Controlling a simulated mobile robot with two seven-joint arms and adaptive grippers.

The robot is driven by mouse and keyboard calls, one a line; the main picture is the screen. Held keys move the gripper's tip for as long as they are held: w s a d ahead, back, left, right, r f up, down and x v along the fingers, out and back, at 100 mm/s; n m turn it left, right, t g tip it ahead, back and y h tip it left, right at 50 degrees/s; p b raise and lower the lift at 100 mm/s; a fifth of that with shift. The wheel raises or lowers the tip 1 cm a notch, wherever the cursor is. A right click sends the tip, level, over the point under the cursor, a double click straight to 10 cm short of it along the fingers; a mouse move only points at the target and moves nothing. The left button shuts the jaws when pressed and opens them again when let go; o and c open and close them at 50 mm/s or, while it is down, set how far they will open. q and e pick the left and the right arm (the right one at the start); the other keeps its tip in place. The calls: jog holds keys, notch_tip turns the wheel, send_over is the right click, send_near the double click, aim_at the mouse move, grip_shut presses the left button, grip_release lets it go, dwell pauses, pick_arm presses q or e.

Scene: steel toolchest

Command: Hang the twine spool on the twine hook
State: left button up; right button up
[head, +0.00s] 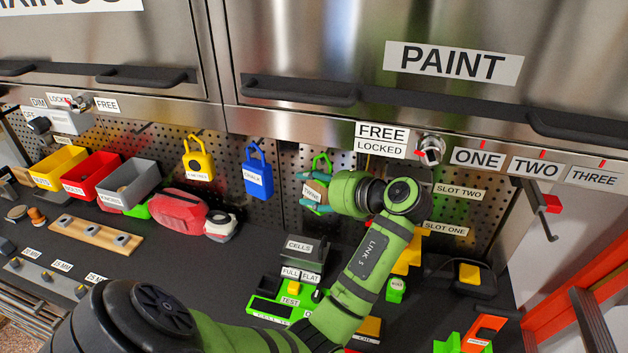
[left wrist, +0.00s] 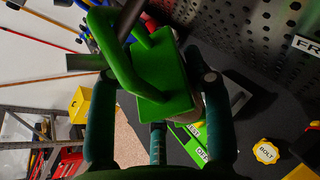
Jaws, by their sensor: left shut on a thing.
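The twine spool (head: 313,189) is brown with a small label and a green loop (head: 321,163) on top. It is at the pegboard, right of the blue chalk holder. My left gripper (head: 318,205) is shut on it. In the left wrist view the spool's green plate and loop (left wrist: 163,80) are between the fingers (left wrist: 158,100), with a tan part behind. A grey rod (left wrist: 128,18), apparently the twine hook, shows at the loop. I cannot tell whether the loop hangs on it or only overlaps it. My right gripper is not in view.
A blue chalk holder (head: 258,172) and a yellow holder (head: 197,158) hang to the left on the pegboard. Below are a grey cells box (head: 304,254) and a green tester (head: 284,306). Cabinet doors with black handles (head: 300,92) overhang above.

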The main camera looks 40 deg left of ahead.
pick_arm(q)
jog(key=o, duration=1.3)
jog(key=v, duration=0.8)
